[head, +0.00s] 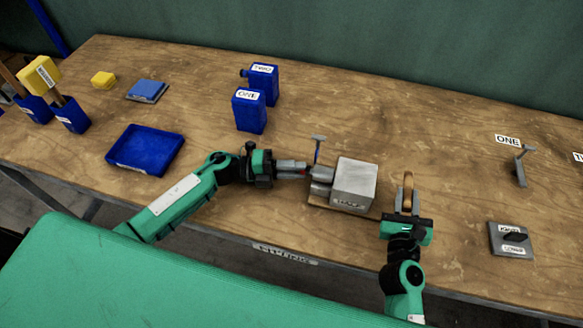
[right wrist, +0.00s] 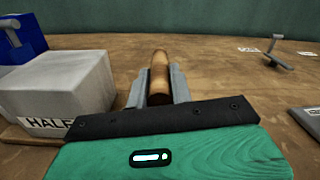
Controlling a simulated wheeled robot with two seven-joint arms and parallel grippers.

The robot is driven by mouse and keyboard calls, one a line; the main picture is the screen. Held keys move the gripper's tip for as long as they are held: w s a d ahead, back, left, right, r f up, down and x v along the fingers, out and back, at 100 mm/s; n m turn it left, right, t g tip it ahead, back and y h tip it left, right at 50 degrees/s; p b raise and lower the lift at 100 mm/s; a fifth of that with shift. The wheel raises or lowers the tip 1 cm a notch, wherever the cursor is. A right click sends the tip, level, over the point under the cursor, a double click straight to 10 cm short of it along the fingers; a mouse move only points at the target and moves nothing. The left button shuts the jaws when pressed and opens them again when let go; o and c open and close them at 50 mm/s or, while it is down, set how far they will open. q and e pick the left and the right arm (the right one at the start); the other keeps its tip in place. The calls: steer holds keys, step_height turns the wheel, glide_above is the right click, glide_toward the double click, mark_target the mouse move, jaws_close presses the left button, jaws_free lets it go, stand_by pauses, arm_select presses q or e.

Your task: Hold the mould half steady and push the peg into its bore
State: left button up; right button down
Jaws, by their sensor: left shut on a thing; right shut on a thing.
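The mould half is a grey block (head: 353,182) labelled HALF, on a thin wooden base, with a smaller grey part at its left side. It also shows at the left of the right wrist view (right wrist: 62,85). My left gripper (head: 306,171) reaches in from the left and is shut at that smaller part; the exact contact is too small to see. My right gripper (head: 407,200) is shut on the brown wooden peg (right wrist: 159,80), to the right of the block and apart from it. The peg also shows in the head view (head: 407,184). The bore is not visible.
A thin post with a grey top (head: 318,142) stands just behind the block's left part. Blue containers (head: 249,111) stand farther back, and a blue tray (head: 145,150) lies left. A grey switch plate (head: 511,240) lies right. The table behind the block is clear.

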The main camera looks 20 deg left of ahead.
arm_select(q)
steer(key=shift+d, duration=0.45)
jaws_close()
steer(key=o, duration=1.1)
jaws_free()
steer(key=v, duration=1.2)
